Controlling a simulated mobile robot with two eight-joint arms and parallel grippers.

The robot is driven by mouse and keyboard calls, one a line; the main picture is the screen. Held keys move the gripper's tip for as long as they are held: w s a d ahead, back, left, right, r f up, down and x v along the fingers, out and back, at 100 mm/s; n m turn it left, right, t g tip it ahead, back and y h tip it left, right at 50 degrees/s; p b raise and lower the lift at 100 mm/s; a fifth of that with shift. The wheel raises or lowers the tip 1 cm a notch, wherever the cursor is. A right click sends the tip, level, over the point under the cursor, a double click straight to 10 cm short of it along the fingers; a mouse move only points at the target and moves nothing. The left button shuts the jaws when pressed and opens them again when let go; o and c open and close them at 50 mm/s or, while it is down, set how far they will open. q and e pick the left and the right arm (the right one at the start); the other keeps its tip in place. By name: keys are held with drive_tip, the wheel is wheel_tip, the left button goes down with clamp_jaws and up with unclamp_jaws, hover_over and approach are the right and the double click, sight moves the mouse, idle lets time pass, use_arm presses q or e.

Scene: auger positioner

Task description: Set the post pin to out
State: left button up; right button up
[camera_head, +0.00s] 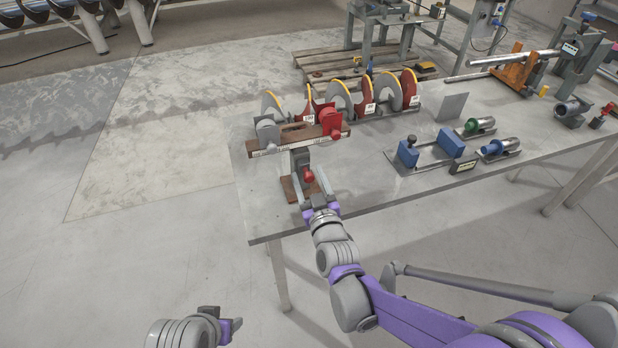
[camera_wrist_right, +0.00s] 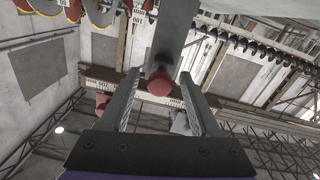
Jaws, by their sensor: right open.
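The post pin shows as a red knob (camera_head: 309,175) on a grey post (camera_head: 299,160) that stands on a brown base (camera_head: 290,191) at the table's near left corner. My right gripper (camera_head: 312,184) is at the knob, with its fingers pointing at the post. In the right wrist view, the knob (camera_wrist_right: 159,83) sits between the two open fingertips (camera_wrist_right: 161,77), with a gap seen on each side. How far the pin sticks out of the post cannot be told, as its shaft is hidden behind the knob. My left gripper (camera_head: 229,326) is low at the left, off the table.
A blue-blocked fixture (camera_head: 430,156) and metal cylinders (camera_head: 500,147) are to the right.

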clamp_jaws()
idle(0.3)
idle(1.1)
